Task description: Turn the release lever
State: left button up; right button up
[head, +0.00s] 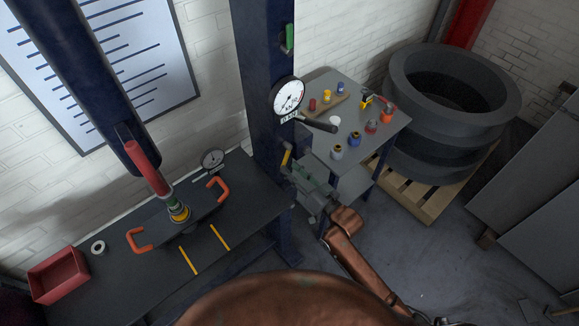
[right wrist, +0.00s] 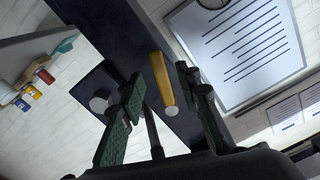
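A yellow lever (head: 287,155), the one that fits the release lever, sits low on the blue press column (head: 262,110). In the right wrist view the yellow lever (right wrist: 162,80) shows between the fingers, its pale round end towards me. My right gripper (head: 296,174) is at the column's right side, close to the lever. In the right wrist view the gripper (right wrist: 162,100) is open, with green-padded fingers on either side of the lever and visible gaps. Whether the lever lies fully within finger reach is unclear. My left gripper is not in view.
A round gauge (head: 289,95) and a dark handle (head: 318,124) stick out from the column above my right gripper. A grey side table (head: 352,120) with small pots stands behind. The press bench (head: 130,270) is at left, with a red tray (head: 58,275).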

jog(key=p+v, duration=0.1)
jog(key=v, duration=0.3)
dwell(0.6)
